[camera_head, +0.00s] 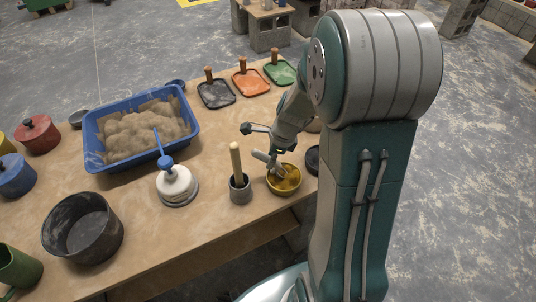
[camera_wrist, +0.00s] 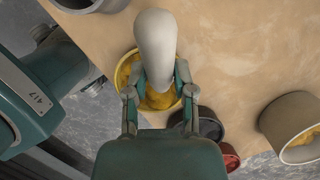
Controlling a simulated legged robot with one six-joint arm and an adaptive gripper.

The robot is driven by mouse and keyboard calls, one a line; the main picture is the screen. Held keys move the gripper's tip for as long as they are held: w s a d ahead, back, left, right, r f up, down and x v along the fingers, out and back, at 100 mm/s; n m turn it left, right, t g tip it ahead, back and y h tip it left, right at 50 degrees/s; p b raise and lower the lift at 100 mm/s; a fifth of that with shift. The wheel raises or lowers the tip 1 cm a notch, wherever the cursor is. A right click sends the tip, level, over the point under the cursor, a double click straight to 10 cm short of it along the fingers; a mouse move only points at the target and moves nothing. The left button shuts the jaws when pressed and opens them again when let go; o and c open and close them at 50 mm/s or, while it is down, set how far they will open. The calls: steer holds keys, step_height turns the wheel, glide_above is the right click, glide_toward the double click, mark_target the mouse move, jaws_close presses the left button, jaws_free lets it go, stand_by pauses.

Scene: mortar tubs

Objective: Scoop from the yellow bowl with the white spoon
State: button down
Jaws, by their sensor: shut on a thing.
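The yellow bowl (camera_head: 286,189) stands near the front right of the table. It has yellow material in it, and its rim (camera_wrist: 121,72) shows in the wrist view. My gripper (camera_head: 278,163) is over the bowl, pointing down; in the wrist view its fingers (camera_wrist: 158,78) are closed on the white spoon. The pale, rounded end of the white spoon (camera_wrist: 156,42) rises between the fingers over the bowl. In the head view a pale part of the spoon (camera_head: 262,157) sticks out to the left. The spoon's lower end is hidden, so I cannot tell whether it touches the material.
A grey cup (camera_head: 240,193) with an upright wooden handle stands just left of the bowl. A dark bowl (camera_head: 312,160) is close on its right. Further left are a white container (camera_head: 177,188) with a blue tool, a blue tub (camera_head: 92,145) of sand and a black bucket (camera_head: 82,238).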

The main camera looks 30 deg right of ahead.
steer(key=shift+s+d+f+g+h, duration=0.15)
steer(key=shift+s+d+g+h, duration=0.1)
steer(key=shift+d+h, duration=0.2)
steer(key=shift+s+d+f+g+h, duration=0.1)
steer(key=shift+s+d+g+h, duration=0.15)
steer(key=shift+d+h, duration=0.2)
steer(key=h, duration=0.1)
steer(key=a+g+h, duration=0.1)
steer(key=h, duration=0.1)
steer(key=w+g+h, duration=0.1)
steer(key=shift+a+f, duration=0.1)
steer(key=shift+a, duration=0.2)
steer(key=shift+g+h, duration=0.3)
steer(key=shift+h, duration=0.5)
steer(key=shift+r, duration=2.2)
